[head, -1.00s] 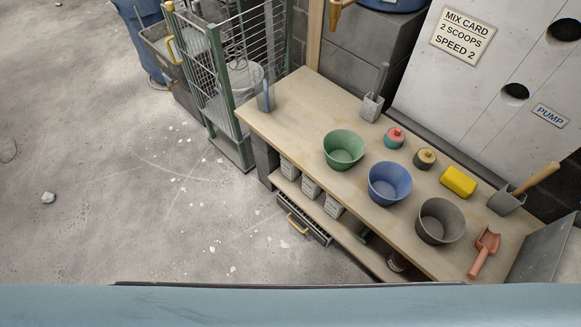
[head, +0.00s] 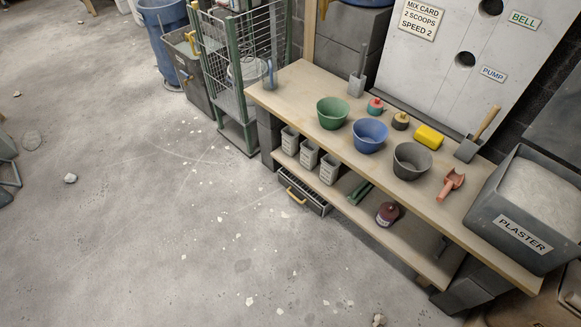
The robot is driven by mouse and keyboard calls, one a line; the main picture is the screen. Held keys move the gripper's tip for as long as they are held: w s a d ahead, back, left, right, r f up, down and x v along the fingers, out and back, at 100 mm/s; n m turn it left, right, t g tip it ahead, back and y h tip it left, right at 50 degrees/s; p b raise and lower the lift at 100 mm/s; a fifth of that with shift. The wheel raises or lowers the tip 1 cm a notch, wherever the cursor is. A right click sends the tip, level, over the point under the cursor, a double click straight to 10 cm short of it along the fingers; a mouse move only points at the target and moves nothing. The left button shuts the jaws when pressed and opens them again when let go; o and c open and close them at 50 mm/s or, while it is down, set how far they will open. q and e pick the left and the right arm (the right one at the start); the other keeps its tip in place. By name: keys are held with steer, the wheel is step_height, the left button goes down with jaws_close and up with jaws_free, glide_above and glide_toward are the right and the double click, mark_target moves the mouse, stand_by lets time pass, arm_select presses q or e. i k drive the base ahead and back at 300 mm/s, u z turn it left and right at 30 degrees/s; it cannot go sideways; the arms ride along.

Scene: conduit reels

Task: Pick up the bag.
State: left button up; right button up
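I cannot make out a bag for certain. A brownish shape (head: 510,312) is cut off at the bottom right corner, below the bench end, and I cannot tell whether it is a bag. Neither of my grippers shows in the head view.
A wooden bench (head: 300,80) carries green, blue and grey buckets, scoops and a yellow block. A grey bin marked PLASTER (head: 525,230) stands at its right end. A wire cage trolley (head: 240,70) and a blue barrel (head: 165,35) stand behind.

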mark_target(290, 142)
steer(key=u, duration=0.8)
steer(key=i, duration=0.75)
steer(key=u, duration=0.35)
steer(key=i, duration=1.65)
steer(key=z, duration=1.55)
steer(key=i, duration=0.65)
steer(key=z, duration=0.55)
